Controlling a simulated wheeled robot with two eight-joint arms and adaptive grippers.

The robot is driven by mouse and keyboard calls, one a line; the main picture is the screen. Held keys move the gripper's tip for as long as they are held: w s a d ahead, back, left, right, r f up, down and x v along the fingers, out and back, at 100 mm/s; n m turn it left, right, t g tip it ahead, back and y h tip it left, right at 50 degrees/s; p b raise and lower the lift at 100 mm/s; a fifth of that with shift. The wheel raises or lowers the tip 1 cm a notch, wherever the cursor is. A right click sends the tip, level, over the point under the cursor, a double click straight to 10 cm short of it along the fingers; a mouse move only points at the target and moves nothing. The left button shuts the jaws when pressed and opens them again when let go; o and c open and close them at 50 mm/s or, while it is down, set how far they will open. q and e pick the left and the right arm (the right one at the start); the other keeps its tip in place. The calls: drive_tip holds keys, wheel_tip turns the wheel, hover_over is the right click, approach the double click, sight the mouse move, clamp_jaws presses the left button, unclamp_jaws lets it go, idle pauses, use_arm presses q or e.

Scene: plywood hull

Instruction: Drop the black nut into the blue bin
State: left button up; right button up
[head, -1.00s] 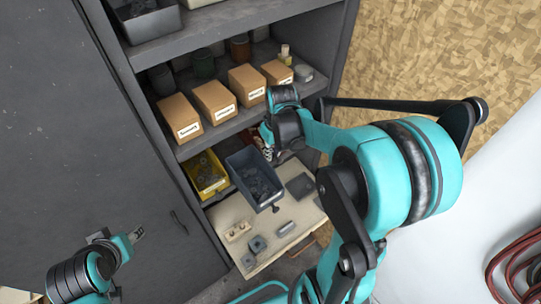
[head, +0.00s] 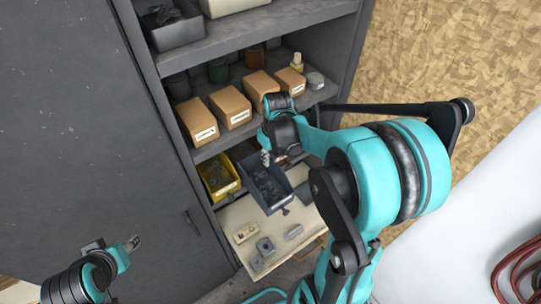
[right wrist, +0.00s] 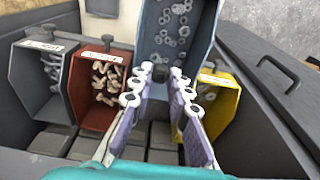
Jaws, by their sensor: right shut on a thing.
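The blue bin (head: 286,190) is a blue-grey open box with several dark nuts and rings inside. It juts out over the pale pull-out board, and its end fills the top of the right wrist view (right wrist: 141,30). My right gripper (head: 266,158) is over the bin's inner end. In the right wrist view its fingertips (right wrist: 163,75) are close together on a small dark thing, which I take for the black nut, mostly hidden between them. My left gripper (head: 136,243) is at the lower left, away from the cabinet; its jaw opening is too small to judge.
A yellow bin (head: 222,190) stands beside the blue one; red (right wrist: 75,92) and grey (right wrist: 30,85) bins show in the wrist view. The pale board (head: 240,217) holds a block, a squarish grey part and a cylinder. Cardboard boxes (head: 235,112) line the shelf above.

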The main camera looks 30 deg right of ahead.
drive_tip(key=shift+f, duration=0.35)
drive_tip(key=o, duration=0.9)
drive_tip(key=shift+r, duration=0.15)
drive_tip(key=r, duration=0.4)
drive_tip(key=s+r, duration=0.1)
drive_tip(key=r, duration=0.6)
drive_tip(key=shift+s+d+r, duration=0.1)
drive_tip(key=shift+s+r, duration=0.15)
drive_tip(key=shift+r, duration=0.15)
drive_tip(key=shift+f, duration=0.1)
